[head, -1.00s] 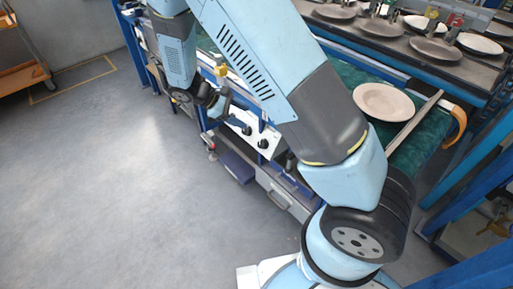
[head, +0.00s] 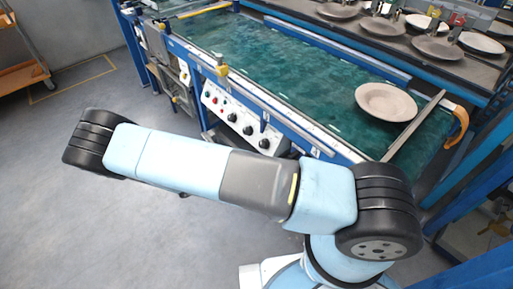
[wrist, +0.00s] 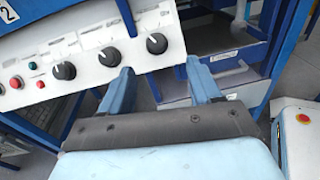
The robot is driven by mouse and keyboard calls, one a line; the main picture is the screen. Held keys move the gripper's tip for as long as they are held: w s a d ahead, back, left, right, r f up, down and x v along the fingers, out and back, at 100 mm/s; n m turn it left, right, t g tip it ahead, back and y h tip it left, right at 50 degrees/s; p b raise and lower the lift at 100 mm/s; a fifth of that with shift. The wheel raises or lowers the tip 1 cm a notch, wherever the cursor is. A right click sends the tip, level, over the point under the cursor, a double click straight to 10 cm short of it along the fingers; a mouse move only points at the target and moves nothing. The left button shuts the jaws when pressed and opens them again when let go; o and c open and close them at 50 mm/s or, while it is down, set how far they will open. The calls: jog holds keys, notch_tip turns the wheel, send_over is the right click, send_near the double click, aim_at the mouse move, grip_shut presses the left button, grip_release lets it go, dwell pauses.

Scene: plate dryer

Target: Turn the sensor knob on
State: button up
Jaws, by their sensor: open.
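The white control panel (head: 228,121) is on the front of the machine, with three black knobs in a row. They are the left knob (wrist: 64,71), middle knob (wrist: 110,56) and right knob (wrist: 157,43) in the wrist view. Labels are too small to read, so I cannot tell which is the sensor knob. My gripper (wrist: 161,84) is open and empty. Its fingers point toward the panel's lower right edge, just below the right knob and apart from it. In the head view my gripper is hidden by my arm.
Small red and green buttons (wrist: 32,66) sit left of the knobs. A plate (head: 386,102) lies on the green belt (head: 270,60) above the panel. A drawer (wrist: 232,75) is below right of the panel in the wrist view.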

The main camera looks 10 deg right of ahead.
aim_at(261, 145)
jog(key=shift+n+t, duration=0.8)
jog(key=f+x, duration=0.1)
jog(key=x, duration=0.8)
jog(key=f+x, duration=0.1)
jog(key=x, duration=0.3)
jog(key=shift+d+f, duration=0.3)
jog(key=shift+d, duration=0.05)
